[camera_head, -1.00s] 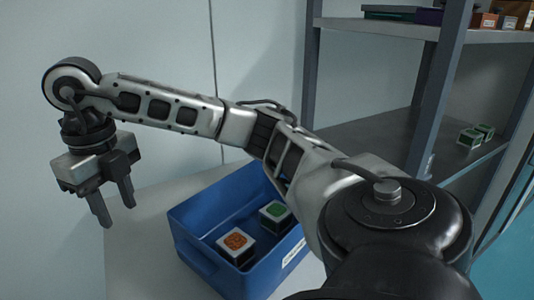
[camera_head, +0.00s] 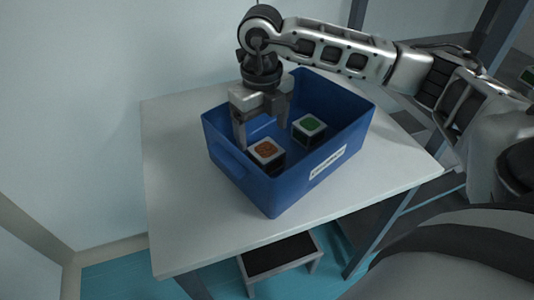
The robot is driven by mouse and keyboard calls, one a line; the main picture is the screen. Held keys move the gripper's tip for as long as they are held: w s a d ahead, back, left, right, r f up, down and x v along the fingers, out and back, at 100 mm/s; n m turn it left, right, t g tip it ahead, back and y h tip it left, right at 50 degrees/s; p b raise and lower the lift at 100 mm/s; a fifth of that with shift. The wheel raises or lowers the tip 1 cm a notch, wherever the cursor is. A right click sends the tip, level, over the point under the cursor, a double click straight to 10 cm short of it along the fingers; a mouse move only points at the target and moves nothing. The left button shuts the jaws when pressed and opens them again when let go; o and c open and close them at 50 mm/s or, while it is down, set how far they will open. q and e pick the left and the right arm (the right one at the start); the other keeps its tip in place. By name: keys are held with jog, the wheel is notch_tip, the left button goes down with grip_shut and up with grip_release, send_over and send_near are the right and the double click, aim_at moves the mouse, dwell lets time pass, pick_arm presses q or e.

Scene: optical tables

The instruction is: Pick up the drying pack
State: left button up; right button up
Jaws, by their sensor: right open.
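A blue bin (camera_head: 262,196) stands on a white table. My right gripper (camera_head: 262,134) points down over the left part of the bin, open and empty. Its fingers reach below the bin's far rim, just behind the orange-topped pack, and no contact shows. The green-topped pack is to the right of the fingers. My left gripper is not in view.
The white table (camera_head: 190,225) has free room left of and in front of the bin. A pale wall (camera_head: 90,110) is behind it. A small dark-topped step stool (camera_head: 277,254) stands on the blue floor below. Grey shelf posts are at the upper right.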

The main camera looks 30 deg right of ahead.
aim_at(266, 150)
jog(key=shift+s+d+f+p, duration=0.1)
jog(key=shift+s+f+p, duration=0.1)
jog(key=shift+f, duration=0.85)
jog(key=shift+s+f+p, duration=0.1)
jog(key=shift+f+p, duration=0.1)
jog(key=shift+f, duration=0.8)
jog(key=shift+s+d+f+p, duration=0.1)
jog(key=shift+f+p, duration=0.1)
jog(key=shift+f, duration=0.85)
jog(key=c, duration=1.1)
